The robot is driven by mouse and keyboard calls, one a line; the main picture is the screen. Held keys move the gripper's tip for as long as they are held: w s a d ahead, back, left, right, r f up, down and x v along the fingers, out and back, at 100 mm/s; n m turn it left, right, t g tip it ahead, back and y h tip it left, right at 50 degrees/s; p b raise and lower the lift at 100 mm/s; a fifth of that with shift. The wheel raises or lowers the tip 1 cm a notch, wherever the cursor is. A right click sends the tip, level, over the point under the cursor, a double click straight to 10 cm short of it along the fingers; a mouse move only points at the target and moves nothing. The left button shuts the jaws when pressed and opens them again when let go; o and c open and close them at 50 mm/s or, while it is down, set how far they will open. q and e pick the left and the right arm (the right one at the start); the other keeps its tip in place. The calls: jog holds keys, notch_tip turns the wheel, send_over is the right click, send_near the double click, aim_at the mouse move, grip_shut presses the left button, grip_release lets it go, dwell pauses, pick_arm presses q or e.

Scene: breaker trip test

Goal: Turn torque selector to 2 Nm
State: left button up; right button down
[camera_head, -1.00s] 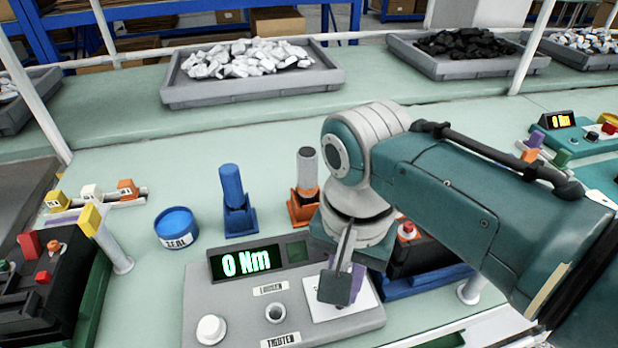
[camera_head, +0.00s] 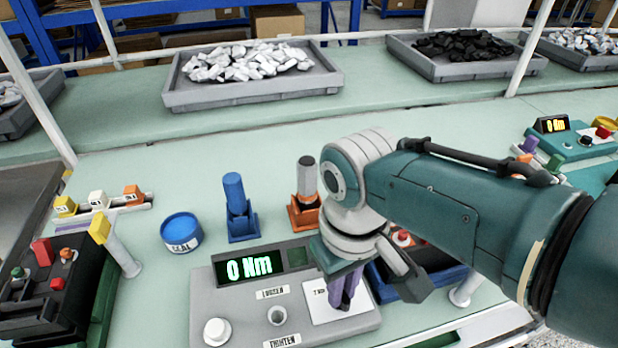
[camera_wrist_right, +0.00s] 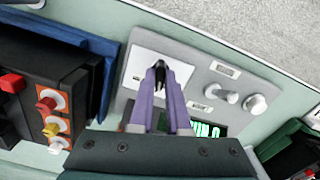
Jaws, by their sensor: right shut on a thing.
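The grey torque tester (camera_head: 235,308) stands at the front of the bench. Its lit display (camera_head: 250,266) reads 0 Nm. A white plate (camera_head: 320,311) on its right side carries the torque selector, mostly hidden by my right gripper (camera_head: 345,299) in the head view. In the right wrist view, my right gripper (camera_wrist_right: 160,72) has its purple fingers shut on the small black selector knob (camera_wrist_right: 160,66), over the white plate (camera_wrist_right: 143,62). The scale marks are too small or covered to read. My left gripper is not in view.
A red-buttoned box (camera_wrist_right: 40,98) sits close beside the tester.

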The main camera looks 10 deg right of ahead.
jog(key=n, duration=0.5)
jog(key=shift+n, duration=0.4)
dwell(0.4)
jog(key=c, duration=0.9)
grip_release()
notch_tip(320, 180, up, 10)
jog(key=p, duration=0.6)
